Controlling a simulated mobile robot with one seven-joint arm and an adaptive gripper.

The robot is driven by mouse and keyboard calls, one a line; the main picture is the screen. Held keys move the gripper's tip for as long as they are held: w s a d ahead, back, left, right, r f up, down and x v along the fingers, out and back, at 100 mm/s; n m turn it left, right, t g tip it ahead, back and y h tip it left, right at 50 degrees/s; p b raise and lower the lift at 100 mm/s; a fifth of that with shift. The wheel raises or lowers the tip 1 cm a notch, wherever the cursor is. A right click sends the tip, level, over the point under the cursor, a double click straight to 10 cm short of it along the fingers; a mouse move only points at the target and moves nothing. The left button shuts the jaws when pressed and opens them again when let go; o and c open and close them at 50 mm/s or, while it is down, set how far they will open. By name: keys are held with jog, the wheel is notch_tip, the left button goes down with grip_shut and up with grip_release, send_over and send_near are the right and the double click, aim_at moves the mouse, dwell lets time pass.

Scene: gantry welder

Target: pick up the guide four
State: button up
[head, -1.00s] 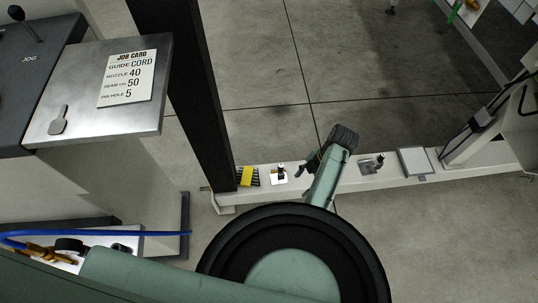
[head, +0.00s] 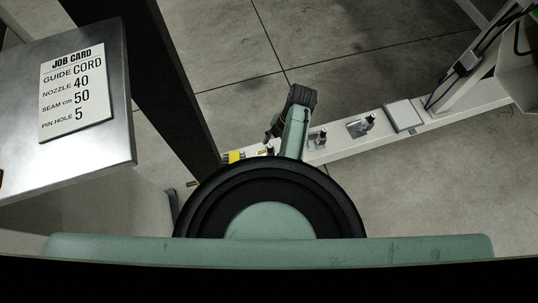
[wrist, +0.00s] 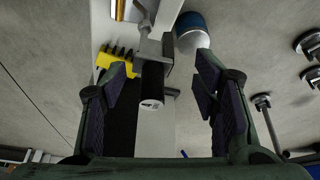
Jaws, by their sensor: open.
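In the wrist view a dark upright piece with a white marked end (wrist: 152,88) stands beside a grey metal bracket, between my open fingers. It may be guide four, but its marking is too small to read. My gripper (wrist: 165,72) is open with nothing clamped, one finger on each side of that piece. In the head view my gripper (head: 272,128) is low over the pale rail (head: 335,147). A small fitting (head: 317,138) stands on the rail just right of my arm, and another (head: 362,125) farther right. My own arm hides part of the rail.
A yellow block with black prongs (wrist: 115,60) sits left of the piece. A blue-topped cylinder (wrist: 189,32) is beyond the right finger. A black post (head: 170,75) rises left of the rail. The job card (head: 73,92) lies on a grey panel. A flat plate (head: 404,115) lies farther right.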

jog(key=x, duration=0.5)
jog(key=shift+w+a+f, duration=0.1)
jog(key=shift+a+f, duration=0.15)
jog(key=shift+f, duration=0.1)
grip_shut()
dwell(0.4)
